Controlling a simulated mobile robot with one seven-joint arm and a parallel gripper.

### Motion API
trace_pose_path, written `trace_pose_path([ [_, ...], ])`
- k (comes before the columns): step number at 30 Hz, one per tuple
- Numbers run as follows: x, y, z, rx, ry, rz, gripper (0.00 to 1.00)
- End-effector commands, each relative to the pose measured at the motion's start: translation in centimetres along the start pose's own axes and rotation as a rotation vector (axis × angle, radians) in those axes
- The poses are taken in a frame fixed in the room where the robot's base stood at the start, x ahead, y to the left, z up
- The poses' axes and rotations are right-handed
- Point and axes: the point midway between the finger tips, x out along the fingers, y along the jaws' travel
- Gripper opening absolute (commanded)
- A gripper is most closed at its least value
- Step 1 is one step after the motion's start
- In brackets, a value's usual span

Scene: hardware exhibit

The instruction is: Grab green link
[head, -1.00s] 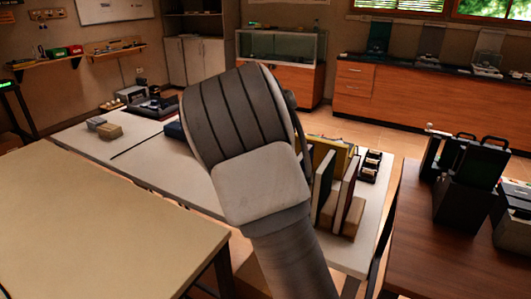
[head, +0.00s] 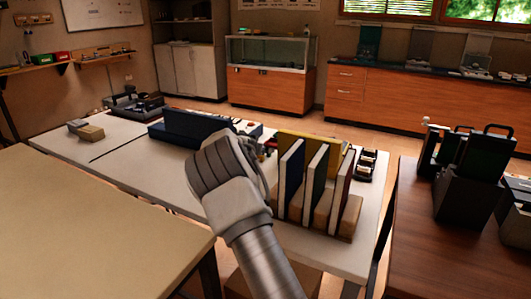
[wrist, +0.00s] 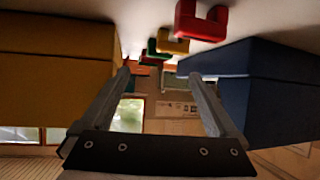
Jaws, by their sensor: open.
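Green links show in the wrist view, one by the yellow link (wrist: 172,43) and a green piece (wrist: 168,80) beyond; which one is meant I cannot tell. The nearer green link (wrist: 152,48) is partly hidden behind the yellow one. A red link (wrist: 201,20) lies closest, upper middle. My gripper (wrist: 160,82) is open and empty, with its fingers pointing toward the row of links. The green pieces appear between the fingers in the picture, farther off. In the head view my arm hides the gripper and most of the links.
A yellow block (wrist: 55,65) stands left of the fingers and a blue block (wrist: 262,85) right, in the wrist view. In the head view, upright panels (head: 318,180) stand right of my arm on the white table (head: 120,160). A long blue block (head: 190,128) stands behind.

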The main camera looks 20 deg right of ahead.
Motion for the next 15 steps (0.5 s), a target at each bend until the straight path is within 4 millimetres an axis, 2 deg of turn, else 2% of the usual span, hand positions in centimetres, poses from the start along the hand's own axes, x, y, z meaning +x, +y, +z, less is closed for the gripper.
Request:
trace_pose_path([
  [1, 0.9, 0.2, -0.1, 0.002, 0.000, 0.002, 0.95],
  [7, 3.3, 0.1, 0.0, 0.000, -0.001, 0.001, 0.95],
  [15, 4.5, 0.0, 0.1, -0.002, -0.001, 0.001, 0.95],
])
